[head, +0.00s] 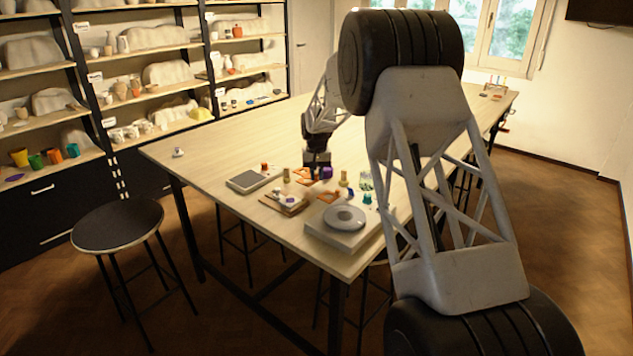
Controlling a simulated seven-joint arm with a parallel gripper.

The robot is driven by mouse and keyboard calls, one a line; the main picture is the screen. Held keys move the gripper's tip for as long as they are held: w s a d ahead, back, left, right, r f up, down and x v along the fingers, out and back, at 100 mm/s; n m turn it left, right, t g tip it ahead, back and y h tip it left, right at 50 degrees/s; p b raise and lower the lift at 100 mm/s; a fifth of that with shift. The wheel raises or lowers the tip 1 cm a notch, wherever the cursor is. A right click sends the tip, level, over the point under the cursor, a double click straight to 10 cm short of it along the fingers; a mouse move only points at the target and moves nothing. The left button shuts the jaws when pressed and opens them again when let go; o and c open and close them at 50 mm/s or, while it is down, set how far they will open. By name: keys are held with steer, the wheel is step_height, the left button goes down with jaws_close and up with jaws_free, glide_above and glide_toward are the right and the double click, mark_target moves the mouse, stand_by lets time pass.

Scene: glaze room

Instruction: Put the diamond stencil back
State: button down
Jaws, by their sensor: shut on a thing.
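My gripper (317,171) is low over the work table (240,150), pointing down among small items. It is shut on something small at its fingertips. An orange piece (302,174) shows right beside the fingertips and seems to be what it holds, but the arm and the small size hide the contact. I cannot tell whether its outline is a diamond. Another flat orange piece (328,197) lies on the table nearer the front. A purple object (326,172) is just right of the fingertips; whether it touches them I cannot tell.
A round grey disc on a pale block (345,218) stands at the table's front corner. A dark-topped flat device (249,180) and a small board (288,205) with items lie left of it. Small jars stand close around my gripper. The table's left and far parts are mostly clear.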

steer(key=shift+f, duration=1.35)
steer(key=shift+f, duration=0.1)
steer(key=c, duration=1.1)
jaws_free()
step_height(320, 180, up, 12)
steer(key=shift+r, duration=0.15)
